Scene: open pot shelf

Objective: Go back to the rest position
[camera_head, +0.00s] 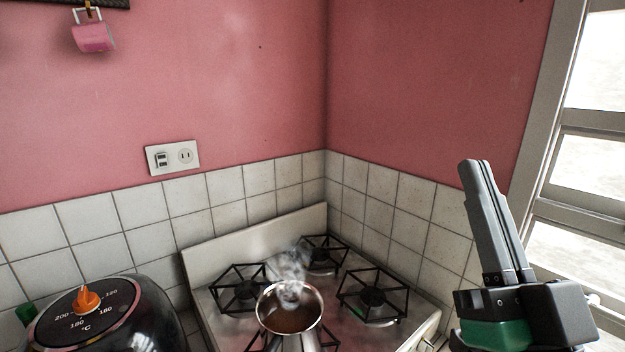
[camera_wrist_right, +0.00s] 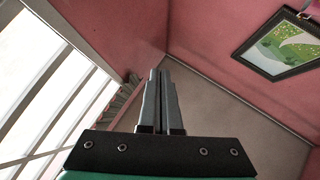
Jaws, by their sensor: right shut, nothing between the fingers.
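My right gripper (camera_head: 475,165) is raised at the right side of the head view, fingers pointing up, in front of the tiled corner and beside the window. Its two grey fingers are together with nothing between them. In the right wrist view the gripper (camera_wrist_right: 160,75) also shows with its fingers side by side, pointing toward the upper part of the room. My left gripper is not in view.
A stove (camera_head: 218,318) stands in the corner with several black burner grates. A steaming pot (camera_head: 290,308) with brown liquid sits at its front. A black air fryer (camera_head: 150,310) is at lower left. A pink mug (camera_head: 93,38) hangs at upper left. A window (camera_head: 590,130) is at right.

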